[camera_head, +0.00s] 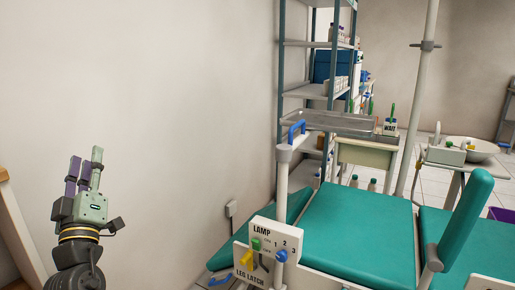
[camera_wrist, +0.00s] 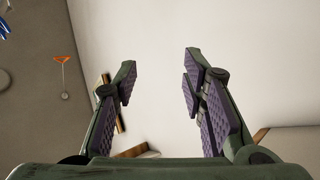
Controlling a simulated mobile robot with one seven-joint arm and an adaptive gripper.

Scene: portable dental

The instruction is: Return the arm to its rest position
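My gripper (camera_head: 84,172) stands upright at the lower left in the head view, in front of the bare wall. Its fingers point up and it is well apart from the dental chair. In the wrist view my gripper (camera_wrist: 160,75) shows its two purple-padded fingers spread apart, with nothing between them.
A teal dental chair (camera_head: 355,230) fills the lower right. A lamp and leg-latch panel (camera_head: 268,250) stands at its near side. A shelf rack (camera_head: 312,92) and metal tray (camera_head: 335,122) are behind. A wooden edge (camera_head: 18,235) lies left of my arm. The wall area between is clear.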

